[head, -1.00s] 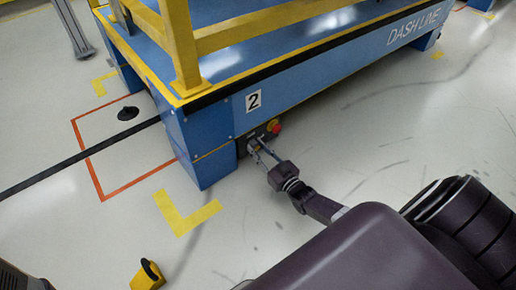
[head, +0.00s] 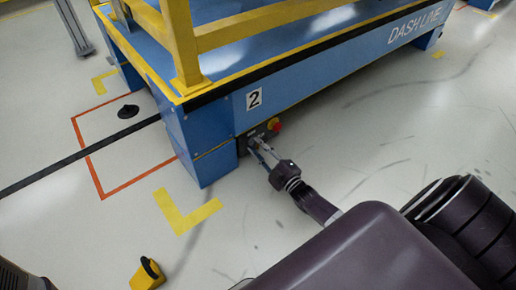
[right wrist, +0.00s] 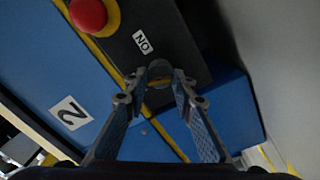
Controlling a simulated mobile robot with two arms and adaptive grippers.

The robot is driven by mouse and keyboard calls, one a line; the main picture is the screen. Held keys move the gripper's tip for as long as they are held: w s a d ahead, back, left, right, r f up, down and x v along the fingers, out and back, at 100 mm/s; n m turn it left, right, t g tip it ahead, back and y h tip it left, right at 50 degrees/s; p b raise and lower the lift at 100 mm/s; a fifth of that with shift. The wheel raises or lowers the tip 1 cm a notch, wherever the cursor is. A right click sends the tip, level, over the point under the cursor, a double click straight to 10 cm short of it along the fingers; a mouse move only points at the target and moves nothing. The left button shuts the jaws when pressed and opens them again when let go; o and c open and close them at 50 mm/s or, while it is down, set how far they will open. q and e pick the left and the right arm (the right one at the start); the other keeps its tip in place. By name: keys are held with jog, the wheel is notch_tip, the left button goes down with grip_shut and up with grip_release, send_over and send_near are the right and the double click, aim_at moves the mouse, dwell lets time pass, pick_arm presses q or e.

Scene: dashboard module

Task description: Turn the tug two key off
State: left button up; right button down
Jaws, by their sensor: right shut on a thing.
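Tug two is the blue tug (head: 215,150) with the "2" plate (head: 254,98), which also shows in the right wrist view (right wrist: 70,113). Its dark control panel (right wrist: 150,38) carries a red stop button (right wrist: 88,15) and a tilted "ON" label (right wrist: 143,41). The key switch (right wrist: 160,70) is a round part beside this label, between my fingertips. My right gripper (head: 257,148) is at the panel, its fingertips (right wrist: 159,82) shut on the key. The fingers partly hide the key, so its exact angle cannot be told. My left gripper is out of view.
The red button (head: 273,124) sits close beside my right fingers. Yellow rails (head: 240,35) stand on the tug's deck. A yellow-and-black object (head: 147,274) is on the floor at lower left.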

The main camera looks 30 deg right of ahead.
jog(key=shift+f+n, duration=0.15)
jog(key=shift+n, duration=1.85)
jog(key=shift+b, duration=0.3)
jog(key=c, duration=1.6)
grip_release()
jog(key=s, duration=1.2)
jog(key=shift+d+f, duration=0.3)
jog(key=shift+d, duration=0.15)
